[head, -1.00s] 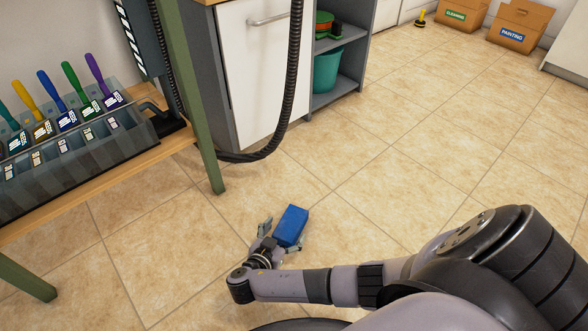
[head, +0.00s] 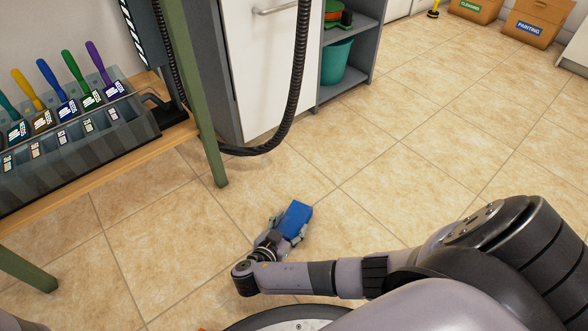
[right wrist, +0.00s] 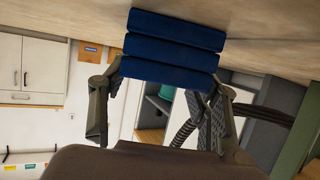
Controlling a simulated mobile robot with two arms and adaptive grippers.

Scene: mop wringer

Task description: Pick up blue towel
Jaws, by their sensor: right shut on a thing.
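The blue towel (head: 295,219) is a folded block in the middle of the head view, above the tiled floor or resting on it; I cannot tell which. My right gripper (head: 287,235) is shut on the near part of the towel, with a finger at each side. In the right wrist view the towel (right wrist: 173,48) shows as dark blue stacked folds at the top, between the fingers of the right gripper (right wrist: 160,85). My left gripper is not in view.
A wooden bench (head: 100,177) with a rack of colored-handled tools (head: 75,130) stands at left on green legs. A black hose (head: 296,90) hangs before a white cabinet (head: 262,60). A teal bucket (head: 335,62) sits on a shelf. Floor (head: 420,165) at right is clear.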

